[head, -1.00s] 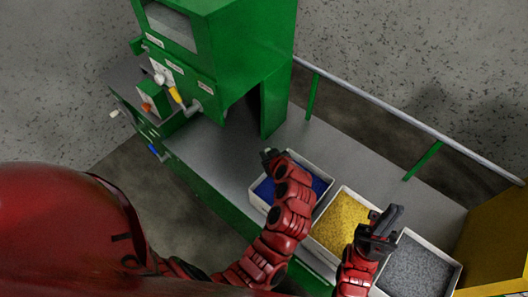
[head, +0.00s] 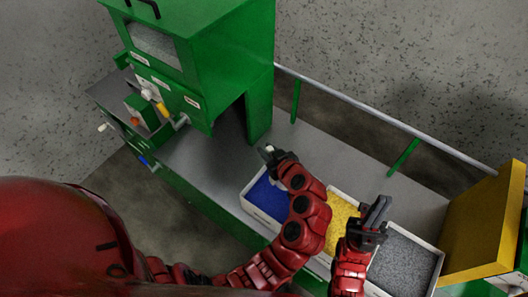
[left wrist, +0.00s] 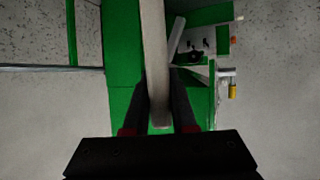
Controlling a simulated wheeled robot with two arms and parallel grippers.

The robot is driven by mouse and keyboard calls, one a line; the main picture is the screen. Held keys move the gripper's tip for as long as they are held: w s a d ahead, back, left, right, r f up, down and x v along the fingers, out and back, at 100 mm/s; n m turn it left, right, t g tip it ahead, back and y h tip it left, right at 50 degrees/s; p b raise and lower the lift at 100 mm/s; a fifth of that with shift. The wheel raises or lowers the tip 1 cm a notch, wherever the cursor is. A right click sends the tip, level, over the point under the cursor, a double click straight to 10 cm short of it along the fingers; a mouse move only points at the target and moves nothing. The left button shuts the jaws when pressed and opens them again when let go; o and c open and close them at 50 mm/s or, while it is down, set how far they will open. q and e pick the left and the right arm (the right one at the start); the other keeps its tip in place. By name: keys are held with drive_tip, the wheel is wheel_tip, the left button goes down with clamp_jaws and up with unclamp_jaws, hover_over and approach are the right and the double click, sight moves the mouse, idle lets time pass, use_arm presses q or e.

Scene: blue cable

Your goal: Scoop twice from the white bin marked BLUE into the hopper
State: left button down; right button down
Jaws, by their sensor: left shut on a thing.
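The bin of blue pellets (head: 265,202) stands on the grey bench, partly hidden by my left arm; I cannot read its mark. My left gripper (head: 276,158) is above the bin's far edge. It is shut on a pale, long thing that looks like the scoop. This scoop (left wrist: 154,60) runs up between the dark fingers in the left wrist view; its bowl and any load cannot be made out. The green machine with the hopper (head: 225,50) stands at the bench's left end. My right gripper (head: 376,215) hangs over the yellow and grey bins; its jaw opening is unclear.
A bin of yellow pellets (head: 340,218) and a bin of grey pellets (head: 405,262) stand to the right of the blue one. A yellow panel (head: 480,228) closes the right end. A rail (head: 385,118) runs along the back. Bare bench (head: 200,165) lies before the machine.

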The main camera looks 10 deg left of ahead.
sight(270, 150)
use_arm(q)
drive_tip(key=shift+t+y, duration=0.3)
drive_tip(key=shift+y, duration=0.1)
drive_tip(key=shift+s+d+r+p, duration=0.1)
drive_tip(key=shift+d+r, duration=0.15)
drive_tip(key=shift+r, duration=0.7)
drive_tip(key=shift+s+d+r+p, duration=0.15)
drive_tip(key=shift+d+r, duration=0.15)
drive_tip(key=shift+r, duration=0.65)
drive_tip(key=shift+s+d+r+p, duration=0.1)
drive_tip(key=shift+d+r, duration=0.15)
drive_tip(key=shift+r, duration=0.7)
